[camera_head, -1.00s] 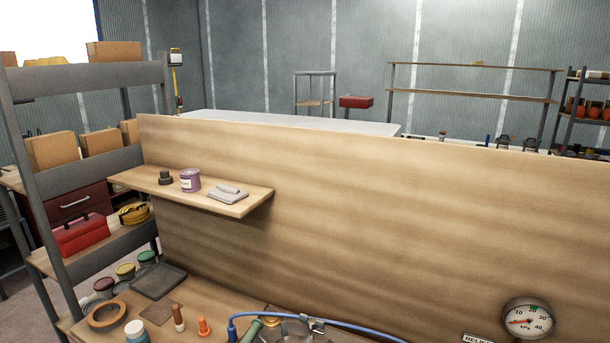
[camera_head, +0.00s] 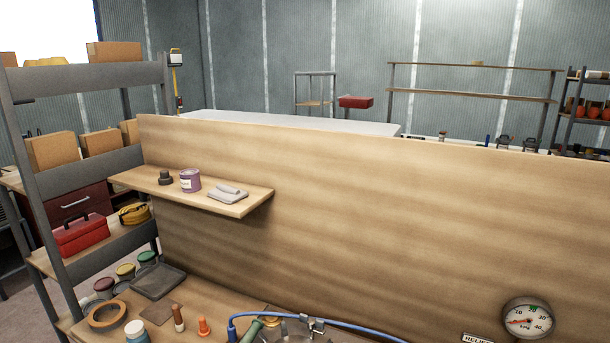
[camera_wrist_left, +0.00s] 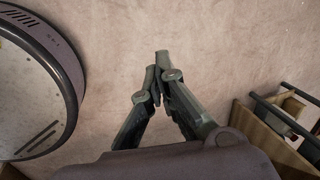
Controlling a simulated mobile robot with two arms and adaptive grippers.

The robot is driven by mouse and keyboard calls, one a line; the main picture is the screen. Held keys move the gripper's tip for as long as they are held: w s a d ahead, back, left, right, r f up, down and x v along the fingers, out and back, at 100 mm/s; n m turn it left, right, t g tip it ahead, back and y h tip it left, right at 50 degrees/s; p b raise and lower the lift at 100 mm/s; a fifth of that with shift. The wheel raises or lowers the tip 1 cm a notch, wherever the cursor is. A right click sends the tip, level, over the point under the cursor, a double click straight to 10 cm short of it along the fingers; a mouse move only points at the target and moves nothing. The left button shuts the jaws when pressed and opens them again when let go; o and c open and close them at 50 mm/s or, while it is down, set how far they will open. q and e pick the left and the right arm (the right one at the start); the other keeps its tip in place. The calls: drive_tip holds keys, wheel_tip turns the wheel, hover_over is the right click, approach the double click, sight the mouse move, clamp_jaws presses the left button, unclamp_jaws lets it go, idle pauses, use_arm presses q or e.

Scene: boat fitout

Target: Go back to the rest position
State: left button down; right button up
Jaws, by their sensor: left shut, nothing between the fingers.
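My left gripper (camera_wrist_left: 158,68) shows in the left wrist view. Its two fingers come together at the tips, with nothing between them. It hangs over bare pinkish floor (camera_wrist_left: 200,30), touching nothing that I can see. Neither gripper shows in the head view, and my right gripper is in no frame.
A wooden panel (camera_head: 400,220) rises behind, with a small shelf (camera_head: 240,208). In the wrist view, a wooden-panelled unit (camera_wrist_left: 265,135) stands right.

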use_arm(q)
drive_tip(key=s+d+f+n+h, duration=0.1)
drive_tip(key=d+f+h, duration=0.2)
drive_tip(key=d, duration=1.9)
drive_tip(key=f+b, duration=0.4)
drive_tip(key=f, duration=0.1)
drive_tip(key=shift+d, duration=0.25)
